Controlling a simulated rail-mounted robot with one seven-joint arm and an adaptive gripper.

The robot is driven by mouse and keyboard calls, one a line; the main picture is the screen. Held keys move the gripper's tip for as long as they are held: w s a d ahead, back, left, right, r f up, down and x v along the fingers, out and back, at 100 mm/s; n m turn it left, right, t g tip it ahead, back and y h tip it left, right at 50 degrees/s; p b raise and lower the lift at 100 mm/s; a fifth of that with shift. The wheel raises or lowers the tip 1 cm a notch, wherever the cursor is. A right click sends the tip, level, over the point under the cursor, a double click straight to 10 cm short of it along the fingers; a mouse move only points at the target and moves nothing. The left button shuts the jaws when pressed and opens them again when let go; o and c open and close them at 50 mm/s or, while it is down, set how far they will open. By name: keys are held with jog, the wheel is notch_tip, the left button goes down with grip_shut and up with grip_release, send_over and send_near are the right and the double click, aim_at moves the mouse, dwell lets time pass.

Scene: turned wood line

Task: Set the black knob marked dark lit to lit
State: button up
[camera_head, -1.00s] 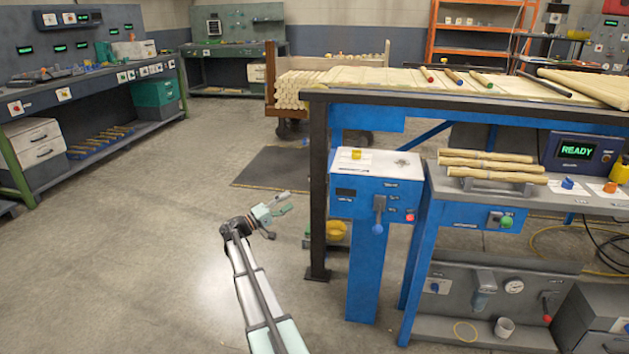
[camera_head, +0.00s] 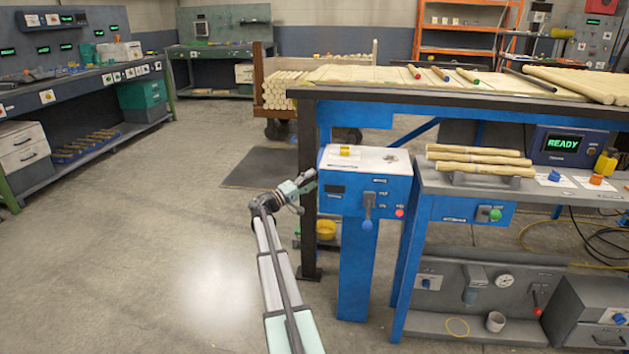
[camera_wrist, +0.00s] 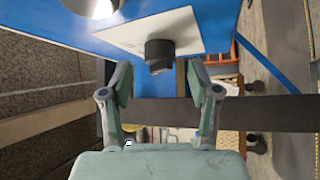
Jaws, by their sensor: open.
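A black knob (camera_wrist: 159,50) stands out from a white plate (camera_wrist: 150,30) on a blue surface in the wrist view. It lies just beyond the gap between my fingertips, roughly centred. Its marking and setting cannot be read. My gripper (camera_wrist: 159,78) is open and empty, one finger on each side of the gap. In the head view my gripper (camera_head: 308,181) is at the left side of the blue control box (camera_head: 365,195). I cannot make out the black knob in that view.
A dark table leg (camera_head: 307,200) stands close behind my gripper. A dark beam (camera_wrist: 250,112) crosses the wrist view. Open floor (camera_head: 150,240) lies to the left.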

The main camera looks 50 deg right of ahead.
jog(key=shift+x, duration=0.9)
jog(key=c, duration=1.2)
jog(key=shift+o, duration=0.3)
